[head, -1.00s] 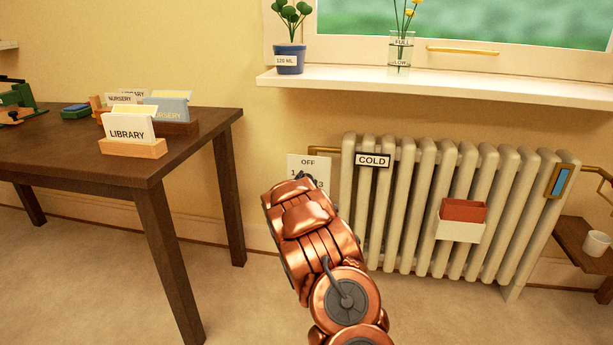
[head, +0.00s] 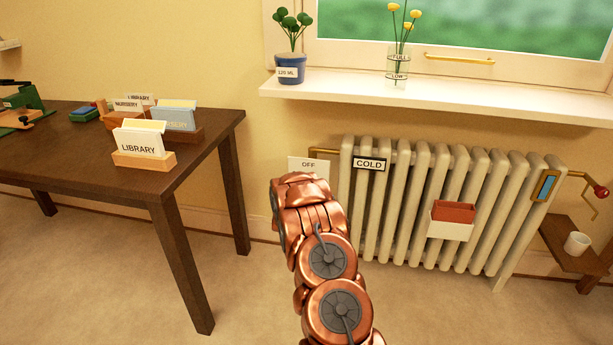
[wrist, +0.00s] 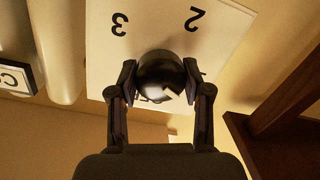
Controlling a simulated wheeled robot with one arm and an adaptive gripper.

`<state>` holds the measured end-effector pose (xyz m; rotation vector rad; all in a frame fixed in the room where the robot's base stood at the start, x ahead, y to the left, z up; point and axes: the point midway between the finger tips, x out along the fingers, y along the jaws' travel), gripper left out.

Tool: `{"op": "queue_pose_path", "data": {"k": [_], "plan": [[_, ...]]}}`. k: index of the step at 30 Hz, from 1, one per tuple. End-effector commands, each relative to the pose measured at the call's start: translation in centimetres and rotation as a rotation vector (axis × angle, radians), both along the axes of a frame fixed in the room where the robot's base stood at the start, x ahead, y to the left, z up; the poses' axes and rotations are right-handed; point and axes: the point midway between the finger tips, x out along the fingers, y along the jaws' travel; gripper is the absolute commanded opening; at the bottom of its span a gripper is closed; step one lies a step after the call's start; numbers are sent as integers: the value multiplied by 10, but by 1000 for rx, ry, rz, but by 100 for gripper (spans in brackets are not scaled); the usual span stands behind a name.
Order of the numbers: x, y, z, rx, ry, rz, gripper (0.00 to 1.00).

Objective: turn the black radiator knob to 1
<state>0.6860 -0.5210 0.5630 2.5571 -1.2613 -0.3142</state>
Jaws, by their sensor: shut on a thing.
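The black radiator knob (wrist: 158,72) sits between my two fingers in the wrist view. My gripper (wrist: 160,82) is shut on it, one finger on each side. A pale mark shows on the knob's lower right. Behind it is the white dial card (wrist: 105,45), upside down, with 3 and 2 readable; other markings are partly hidden by the knob and fingers. In the head view the dial card (head: 308,164) shows OFF at its top. My copper arm hides the knob and the lower card there.
The radiator (head: 440,210) with a COLD sign (head: 369,164) stands right of the dial card. A dark table (head: 180,165) with card holders is at the left. The windowsill (head: 420,97) is above. A small shelf (head: 565,243) with a white cup (head: 577,244) is at the right.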

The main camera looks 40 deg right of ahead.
Motion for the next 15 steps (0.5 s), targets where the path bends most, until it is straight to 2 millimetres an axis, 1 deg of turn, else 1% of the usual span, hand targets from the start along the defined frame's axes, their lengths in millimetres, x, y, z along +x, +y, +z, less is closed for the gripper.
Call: {"op": "queue_pose_path", "data": {"k": [1, 7, 15], "plan": [[-1, -1, 4, -18, 28, -3, 14], [-1, 0, 1, -88, 132, -2, 14], [-1, -1, -1, -140, 206, -3, 14]]}}
